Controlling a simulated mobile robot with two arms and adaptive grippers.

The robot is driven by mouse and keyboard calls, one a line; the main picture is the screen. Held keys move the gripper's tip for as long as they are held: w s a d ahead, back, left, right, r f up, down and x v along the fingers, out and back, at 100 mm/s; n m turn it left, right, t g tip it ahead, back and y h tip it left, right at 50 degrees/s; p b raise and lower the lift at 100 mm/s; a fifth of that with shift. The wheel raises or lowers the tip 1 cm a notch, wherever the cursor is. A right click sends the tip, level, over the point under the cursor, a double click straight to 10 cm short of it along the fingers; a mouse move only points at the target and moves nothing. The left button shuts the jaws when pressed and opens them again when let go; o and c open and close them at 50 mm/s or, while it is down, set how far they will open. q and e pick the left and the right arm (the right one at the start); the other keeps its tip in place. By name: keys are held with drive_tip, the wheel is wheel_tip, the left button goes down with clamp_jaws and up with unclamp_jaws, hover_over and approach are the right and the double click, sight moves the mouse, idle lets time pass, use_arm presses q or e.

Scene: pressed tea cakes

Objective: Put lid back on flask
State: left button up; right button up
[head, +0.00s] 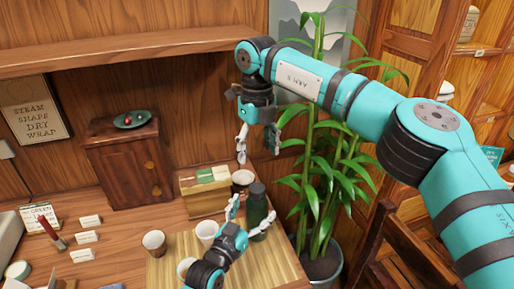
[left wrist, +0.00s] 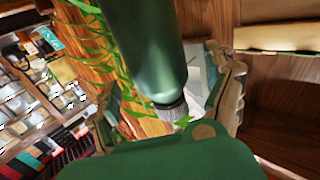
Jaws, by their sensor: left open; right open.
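The dark green flask (head: 257,203) stands upright at the right of the tea table, with a darker, narrower top. In the left wrist view the flask (left wrist: 145,45) looks large, and its grey ribbed end (left wrist: 170,110) shows bare. My left gripper (head: 251,213) is open, with its fingers close around the flask's body; I cannot tell if they touch it. My right gripper (head: 259,149) is open and empty, pointing down above and behind the flask. I cannot make out a separate lid in either view.
Several cups stand left of the flask, including a white cup (head: 206,231) and a brown one (head: 154,241). A potted plant (head: 322,195) stands close right, and a wooden cabinet (head: 125,165) at left.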

use_arm(q)
drive_tip(key=v, duration=0.9)
drive_tip(key=shift+s, duration=0.1)
